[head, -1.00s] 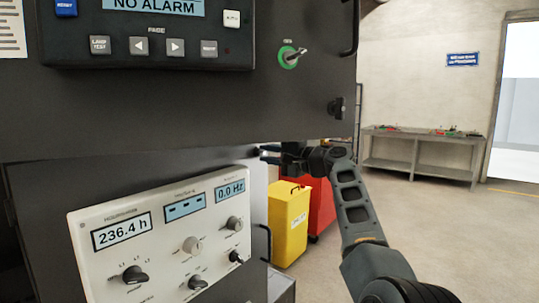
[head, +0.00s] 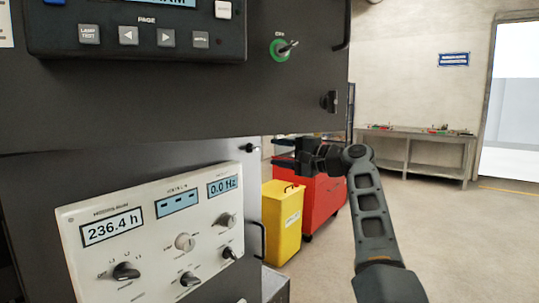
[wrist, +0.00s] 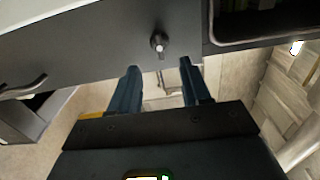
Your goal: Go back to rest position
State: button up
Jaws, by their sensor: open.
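My gripper (head: 281,153) is at the end of my raised arm, right of the dark genset cabinet (head: 200,110) in the head view. In the wrist view my gripper (wrist: 160,80) shows two dark fingers apart with nothing between them. Beyond the fingertips a round knob (wrist: 158,42) sits on the grey cabinet face. The fingers do not appear to touch it.
A white control panel (head: 150,262) reads 236.4 h and 0.0 Hz. A green-ringed key switch (head: 280,52) is above. A yellow bin (head: 283,225) and a red cabinet (head: 322,205) stand behind my arm. A workbench (head: 415,150) is at the back. The floor at right is clear.

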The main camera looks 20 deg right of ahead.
jog(key=shift+v, duration=0.95)
